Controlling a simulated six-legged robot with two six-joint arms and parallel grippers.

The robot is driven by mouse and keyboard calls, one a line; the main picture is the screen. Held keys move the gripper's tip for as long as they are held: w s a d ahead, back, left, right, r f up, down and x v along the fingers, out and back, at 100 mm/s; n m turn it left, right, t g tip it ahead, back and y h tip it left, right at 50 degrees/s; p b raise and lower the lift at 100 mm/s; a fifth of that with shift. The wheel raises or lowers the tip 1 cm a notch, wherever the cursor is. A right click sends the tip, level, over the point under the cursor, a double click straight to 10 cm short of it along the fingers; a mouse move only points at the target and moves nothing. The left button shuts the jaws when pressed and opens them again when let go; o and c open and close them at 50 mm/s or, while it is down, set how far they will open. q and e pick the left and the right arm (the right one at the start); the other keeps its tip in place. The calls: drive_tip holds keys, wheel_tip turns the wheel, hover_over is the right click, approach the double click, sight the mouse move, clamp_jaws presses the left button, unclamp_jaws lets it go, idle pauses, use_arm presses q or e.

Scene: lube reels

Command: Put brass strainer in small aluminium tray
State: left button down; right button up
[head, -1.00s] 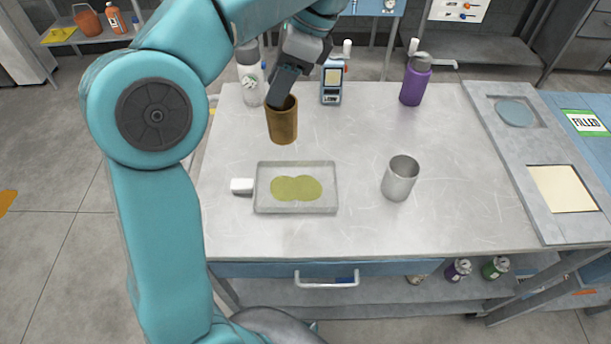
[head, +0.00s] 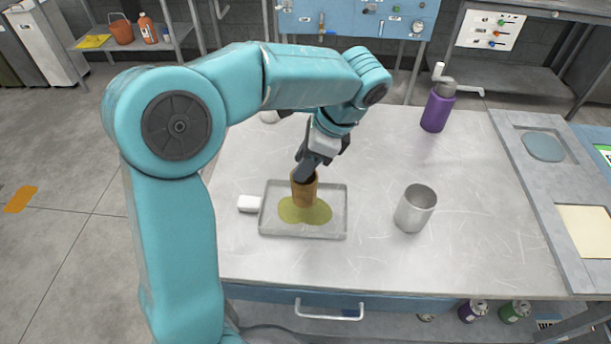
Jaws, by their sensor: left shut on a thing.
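The brass strainer (head: 304,194), a brown-gold cup, is upright over the small aluminium tray (head: 338,228). My left gripper (head: 307,172) is shut on its rim from above. The strainer's lower end overlaps the yellow-green oil patch (head: 318,213) in the tray. I cannot tell whether its bottom touches the tray or is just above it. My left arm comes in from the left and reaches over the back of the table. My right gripper does not show.
A steel cup (head: 415,210) stands to the right of the tray. A white block (head: 249,203) touches or adjoins the tray's left side. A purple bottle (head: 438,108) stands at the back right. The tabletop (head: 480,230) right of the cup is clear.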

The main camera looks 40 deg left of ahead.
use_arm(q)
wheel_tip(320, 180, down, 4)
drive_tip(key=shift+s+a+f, duration=0.1)
drive_tip(key=shift+f, duration=0.1)
drive_tip(key=shift+w+f, duration=0.1)
drive_tip(key=shift+w, duration=0.1)
drive_tip(key=shift+s, duration=0.1)
drive_tip(key=c, duration=1.1)
unclamp_jaws()
drive_tip(key=shift+f, duration=0.15)
drive_tip(key=o, duration=0.4)
